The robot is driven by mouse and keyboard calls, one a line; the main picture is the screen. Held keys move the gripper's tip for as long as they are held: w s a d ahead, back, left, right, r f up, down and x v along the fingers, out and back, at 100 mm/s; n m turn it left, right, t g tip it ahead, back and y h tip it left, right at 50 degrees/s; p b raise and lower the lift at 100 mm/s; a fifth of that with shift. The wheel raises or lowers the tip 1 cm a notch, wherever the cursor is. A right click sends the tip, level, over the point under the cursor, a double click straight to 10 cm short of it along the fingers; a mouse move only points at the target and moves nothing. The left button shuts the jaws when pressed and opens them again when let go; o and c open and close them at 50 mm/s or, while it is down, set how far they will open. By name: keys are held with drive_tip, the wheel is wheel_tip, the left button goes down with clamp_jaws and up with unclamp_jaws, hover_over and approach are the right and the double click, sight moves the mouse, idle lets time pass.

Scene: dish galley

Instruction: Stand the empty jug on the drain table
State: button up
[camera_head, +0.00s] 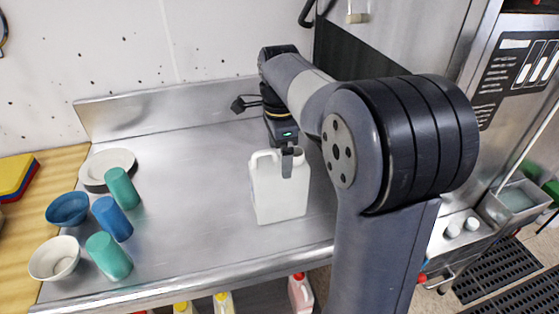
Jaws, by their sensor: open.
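A white jug (279,193) stands upright on the steel drain table (195,215), right of the table's middle. Its handle is at its upper left. My gripper (287,170) points down at the jug's top from above, with a finger in front of the jug's upper right side. The jaws are open. The far finger is hidden, and I cannot tell whether a finger touches the jug.
At the table's left are a blue bowl (67,208), a white bowl (54,258), pale plates (105,164), a blue cup (112,219) and green cups (109,255). A low backsplash (180,108) runs behind. Bottles (300,292) stand below the front edge. The table's middle is clear.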

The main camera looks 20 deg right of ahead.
wheel_tip(320, 180, up, 9)
drive_tip(key=shift+p, duration=0.3)
drive_tip(key=shift+f, duration=0.1)
drive_tip(key=shift+c, duration=0.4)
